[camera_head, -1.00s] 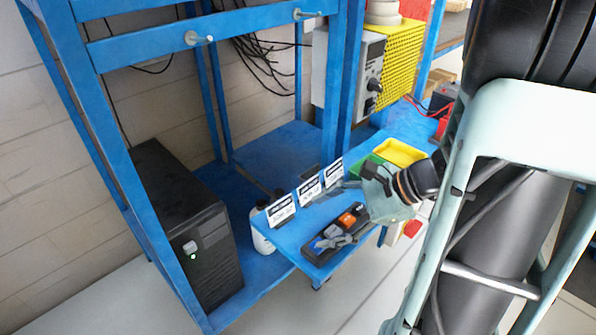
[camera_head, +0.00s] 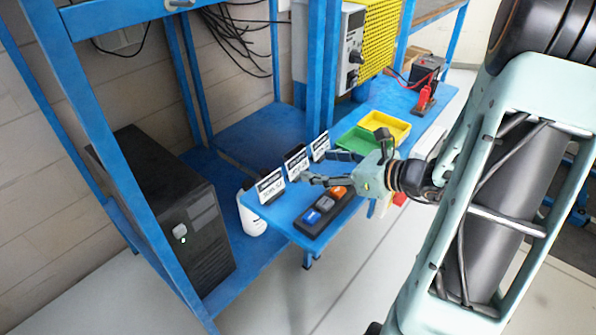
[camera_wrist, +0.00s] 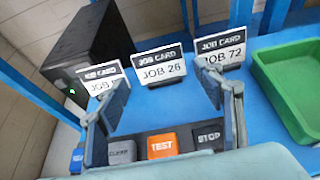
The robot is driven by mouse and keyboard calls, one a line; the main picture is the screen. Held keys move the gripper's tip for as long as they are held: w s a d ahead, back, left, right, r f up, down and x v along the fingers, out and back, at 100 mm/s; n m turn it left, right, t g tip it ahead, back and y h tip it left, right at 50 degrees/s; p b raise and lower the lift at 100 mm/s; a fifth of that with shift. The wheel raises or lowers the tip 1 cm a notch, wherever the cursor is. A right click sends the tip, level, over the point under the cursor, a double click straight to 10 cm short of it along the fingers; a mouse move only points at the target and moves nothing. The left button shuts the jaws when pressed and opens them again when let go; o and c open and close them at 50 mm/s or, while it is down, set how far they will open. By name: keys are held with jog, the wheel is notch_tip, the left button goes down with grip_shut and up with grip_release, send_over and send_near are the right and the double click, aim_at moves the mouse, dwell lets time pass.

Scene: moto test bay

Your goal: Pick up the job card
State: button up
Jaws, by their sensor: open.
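Three white job cards with black header bands stand upright in a row on the blue bench. In the wrist view the left card (camera_wrist: 97,74) is partly hidden by a finger, the middle card (camera_wrist: 163,69) reads JOB 26, and the right card (camera_wrist: 222,48) reads JOB 72. In the head view they are the front card (camera_head: 270,187), middle card (camera_head: 297,162) and far card (camera_head: 320,146). My gripper (camera_head: 317,167) is open and empty, fingers pointing at the row. In the wrist view my gripper (camera_wrist: 165,85) frames the middle card, which appears beyond the fingertips.
A button box (camera_head: 330,207) lies on the bench below my gripper; its orange TEST button (camera_wrist: 162,146) shows. A green tray (camera_head: 357,139) and yellow tray (camera_head: 388,124) stand right of the cards. A white bottle (camera_head: 253,222) and black computer tower (camera_head: 165,200) are at left.

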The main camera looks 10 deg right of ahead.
aim_at(298, 161)
jog(key=b+x, duration=0.1)
jog(key=x, duration=0.4)
jog(key=shift+w+a+r, duration=0.15)
jog(key=shift+a, duration=0.1)
jog(key=shift+c, duration=0.7)
jog(key=c, duration=0.7)
jog(key=shift+r, duration=0.1)
